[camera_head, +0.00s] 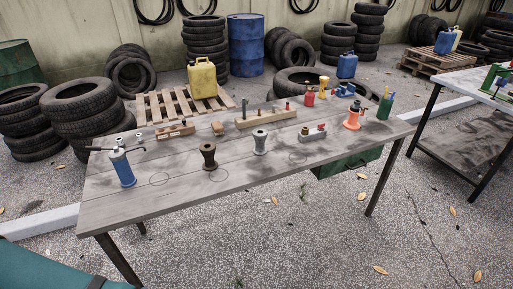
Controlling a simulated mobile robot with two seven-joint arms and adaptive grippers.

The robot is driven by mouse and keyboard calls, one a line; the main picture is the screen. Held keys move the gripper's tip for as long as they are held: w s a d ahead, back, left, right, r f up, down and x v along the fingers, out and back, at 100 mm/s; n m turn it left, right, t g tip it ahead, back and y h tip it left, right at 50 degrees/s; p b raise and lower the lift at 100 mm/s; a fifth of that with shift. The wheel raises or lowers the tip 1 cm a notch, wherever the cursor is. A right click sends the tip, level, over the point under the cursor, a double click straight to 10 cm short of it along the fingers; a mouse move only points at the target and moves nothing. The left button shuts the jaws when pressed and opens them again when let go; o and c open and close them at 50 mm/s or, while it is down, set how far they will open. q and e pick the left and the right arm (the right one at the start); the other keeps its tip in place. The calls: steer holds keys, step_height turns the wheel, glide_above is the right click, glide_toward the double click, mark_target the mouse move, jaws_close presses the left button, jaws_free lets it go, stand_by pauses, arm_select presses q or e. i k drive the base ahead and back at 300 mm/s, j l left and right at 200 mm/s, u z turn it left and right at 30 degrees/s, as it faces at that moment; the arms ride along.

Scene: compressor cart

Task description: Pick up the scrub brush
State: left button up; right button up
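A small tan-brown block (218,128) lies on the grey plank table (200,190), towards its back edge left of the middle. It looks like the scrub brush, but it is too small to make out bristles. It sits between a wooden holder with holes (175,131) and a long wooden block with pegs (265,118). Neither of my grippers is in view.
A blue tool (122,168) with a dark handle stands at the table's left end. A dark spool (208,155) and a grey spool (260,142) stand in front of the block. An orange item (352,118) stands at right. The table's front strip is clear.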

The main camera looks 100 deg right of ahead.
mark_target(217, 127)
steer(key=z, duration=3.2)
